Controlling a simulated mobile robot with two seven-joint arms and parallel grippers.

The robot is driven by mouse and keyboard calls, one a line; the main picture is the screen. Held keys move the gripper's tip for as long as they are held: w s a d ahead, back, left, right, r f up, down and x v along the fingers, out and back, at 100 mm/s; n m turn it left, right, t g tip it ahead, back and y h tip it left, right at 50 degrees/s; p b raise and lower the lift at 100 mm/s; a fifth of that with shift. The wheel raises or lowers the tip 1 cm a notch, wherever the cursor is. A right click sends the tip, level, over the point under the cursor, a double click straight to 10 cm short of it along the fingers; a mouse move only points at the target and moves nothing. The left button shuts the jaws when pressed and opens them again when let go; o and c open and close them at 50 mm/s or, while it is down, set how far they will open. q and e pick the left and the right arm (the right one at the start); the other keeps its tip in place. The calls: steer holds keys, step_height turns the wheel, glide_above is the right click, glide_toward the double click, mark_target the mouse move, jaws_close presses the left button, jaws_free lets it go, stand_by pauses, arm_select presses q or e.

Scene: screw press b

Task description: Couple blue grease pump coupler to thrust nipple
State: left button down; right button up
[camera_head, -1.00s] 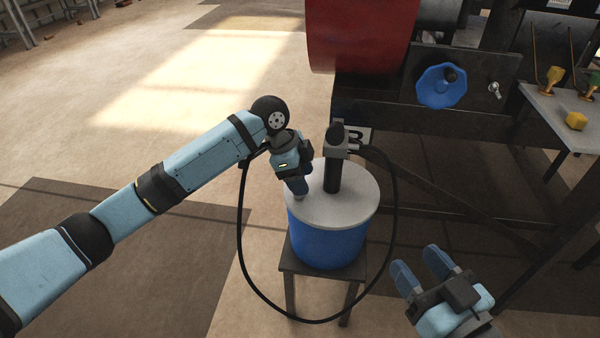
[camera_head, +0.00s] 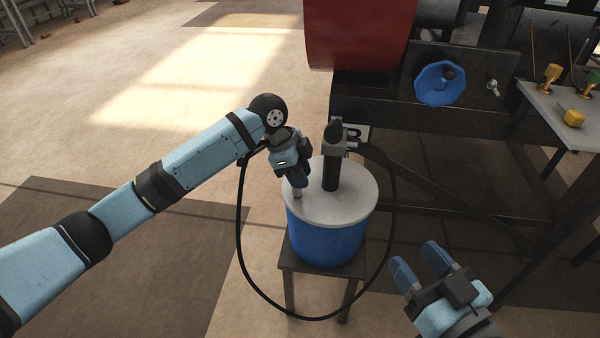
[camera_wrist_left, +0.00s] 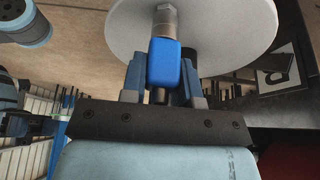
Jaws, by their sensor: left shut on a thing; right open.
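My left gripper (camera_head: 299,186) is shut on the blue coupler (camera_wrist_left: 164,63), whose grey metal end (camera_wrist_left: 164,20) points toward the white drum lid. The metal end also shows below the fingers in the head view, over the lid's left part; I cannot tell whether it touches. The grease pump (camera_head: 331,168) stands on the blue drum (camera_head: 325,240), and a black hose (camera_head: 240,235) loops around the drum. My right gripper (camera_head: 416,257) is open and empty at the lower right. I cannot identify the thrust nipple for certain; a small silver fitting (camera_head: 493,87) sits on the dark machine.
The drum stands on a dark stool (camera_head: 290,270). The dark machine frame (camera_head: 400,135) with a red cylinder (camera_head: 358,35) and a blue wheel-like part (camera_head: 436,90) is behind right. A grey table (camera_head: 555,115) holds yellow items (camera_head: 573,117). The floor at left is clear.

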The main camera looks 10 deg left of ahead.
arm_select(q)
steer(key=shift+r+p, duration=1.5)
steer(key=shift+p, duration=0.95)
steer(key=shift+r+p, duration=0.75)
steer(key=shift+p, duration=0.5)
steer(key=shift+f, duration=0.1)
